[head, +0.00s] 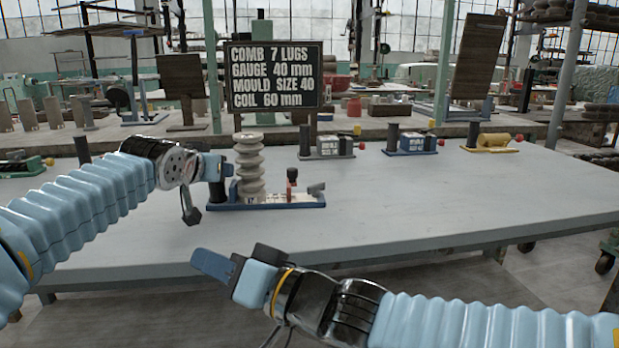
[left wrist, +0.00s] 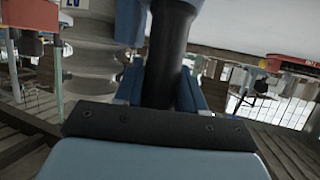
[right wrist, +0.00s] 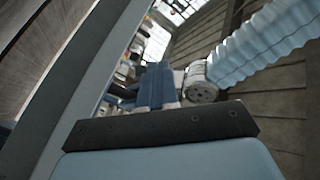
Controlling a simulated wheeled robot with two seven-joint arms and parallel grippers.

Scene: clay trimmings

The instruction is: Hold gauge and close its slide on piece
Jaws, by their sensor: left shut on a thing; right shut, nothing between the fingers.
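A pale ribbed clay piece (head: 250,168) stands upright on the base between post and slide; a gap shows between piece and slide. My left gripper (head: 222,166) is shut on the black post, which shows between its fingers in the left wrist view (left wrist: 170,55), beside the piece (left wrist: 90,60). My right gripper (head: 205,262) is shut and empty, in front of the table's near edge, left of the slide.
Behind the gauge, other gauges stand in a row: a grey one (head: 328,147), a blue one (head: 412,143) and a yellow one (head: 490,142). The table's front right (head: 430,200) is clear.

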